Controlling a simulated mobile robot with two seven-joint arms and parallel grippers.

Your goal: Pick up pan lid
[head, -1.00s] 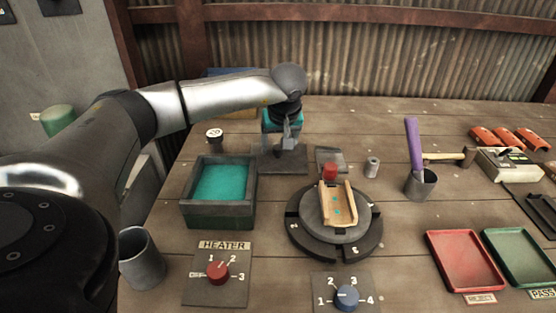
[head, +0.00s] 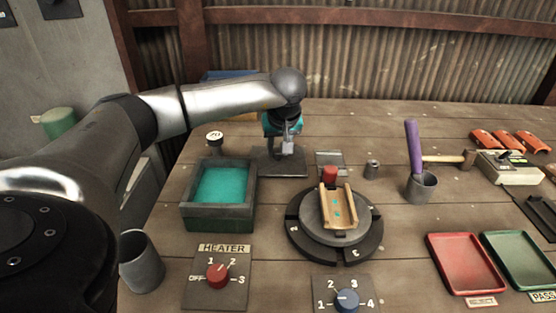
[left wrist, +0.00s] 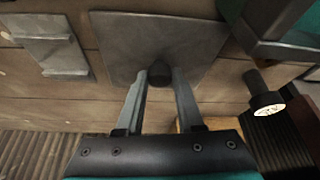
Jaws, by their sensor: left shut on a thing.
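The pan lid (head: 268,166) is a flat grey square plate with a dark knob, behind and right of the green-filled pan (head: 243,215). My left gripper (head: 287,149) is over the lid, fingers pointing down. In the left wrist view the lid (left wrist: 140,45) lies ahead of the fingers, and the left gripper (left wrist: 160,74) is shut on its dark knob. The plate looks flat and at or very near the table; I cannot tell if there is a gap under it. My right gripper is not in view.
A turntable (head: 300,240) with a wooden holder stands in front. A cup with a purple-handled tool (head: 413,145) is further right.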

